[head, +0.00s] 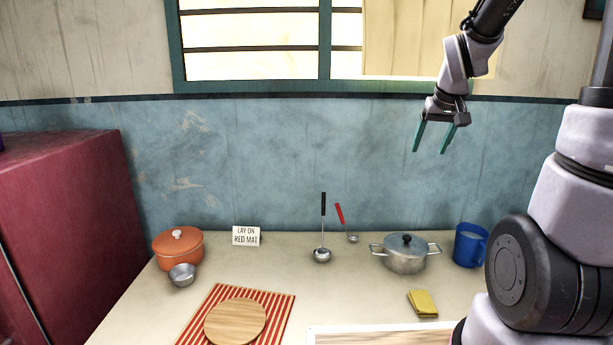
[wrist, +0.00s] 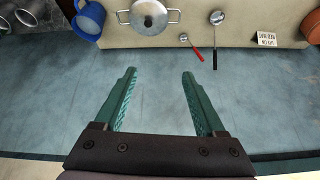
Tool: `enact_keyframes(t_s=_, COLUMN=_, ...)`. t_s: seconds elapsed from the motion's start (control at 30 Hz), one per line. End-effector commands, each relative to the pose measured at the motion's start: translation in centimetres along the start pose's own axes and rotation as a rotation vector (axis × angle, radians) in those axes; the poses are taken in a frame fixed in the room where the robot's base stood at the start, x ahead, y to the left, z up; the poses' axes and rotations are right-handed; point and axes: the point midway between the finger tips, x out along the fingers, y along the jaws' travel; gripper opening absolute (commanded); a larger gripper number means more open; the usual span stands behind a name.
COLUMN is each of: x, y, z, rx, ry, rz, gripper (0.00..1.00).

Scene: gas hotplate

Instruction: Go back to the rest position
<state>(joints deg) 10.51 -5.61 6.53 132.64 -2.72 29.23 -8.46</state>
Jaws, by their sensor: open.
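My gripper (head: 434,137) hangs high in front of the blue wall, below the window and well above the counter, with its two green fingers pointing down. The fingers are apart with nothing between them. In the wrist view my gripper (wrist: 158,90) shows the same spread, empty fingers, with the blue wall behind them. It touches nothing that I can see.
The counter (head: 300,270) holds an orange pot (head: 180,248), a small metal bowl (head: 182,275), a sign (head: 246,236), two ladles, a steel pot (head: 405,262), a blue mug (head: 468,245), a yellow sponge (head: 423,303), and a wooden board (head: 235,322) on a red striped mat (head: 275,304).

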Motion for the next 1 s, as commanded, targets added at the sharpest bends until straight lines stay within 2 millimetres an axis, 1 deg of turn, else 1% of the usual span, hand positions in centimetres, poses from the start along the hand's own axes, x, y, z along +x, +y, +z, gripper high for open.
enact_keyframes(t_s=0.03, x=-2.6, y=-0.6, z=0.7, rx=0.024, ry=0.022, rz=-0.009, gripper=0.72)
enact_keyframes(t_s=0.1, x=-5.5, y=-1.4, z=2.1, rx=0.065, ry=0.037, rz=-0.026, gripper=0.72)
enact_keyframes(t_s=0.17, x=-7.8, y=-1.9, z=3.4, rx=0.101, ry=0.049, rz=-0.044, gripper=0.72)
enact_keyframes(t_s=0.2, x=-9.3, y=-2.3, z=4.3, rx=0.125, ry=0.057, rz=-0.059, gripper=0.72)
enact_keyframes(t_s=0.3, x=-12.5, y=-3.1, z=6.8, rx=0.182, ry=0.073, rz=-0.1, gripper=0.72)
enact_keyframes(t_s=0.4, x=-14.9, y=-3.8, z=9.1, rx=0.228, ry=0.081, rz=-0.142, gripper=0.72)
enact_keyframes(t_s=0.5, x=-16.4, y=-4.2, z=10.9, rx=0.261, ry=0.085, rz=-0.177, gripper=0.72)
enact_keyframes(t_s=0.63, x=-17.4, y=-4.4, z=12.1, rx=0.284, ry=0.085, rz=-0.201, gripper=0.72)
enact_keyframes(t_s=0.73, x=-17.6, y=-4.5, z=12.4, rx=0.29, ry=0.083, rz=-0.207, gripper=0.72)
enact_keyframes(t_s=1.0, x=-17.6, y=-4.5, z=12.4, rx=0.289, ry=0.083, rz=-0.206, gripper=0.72)
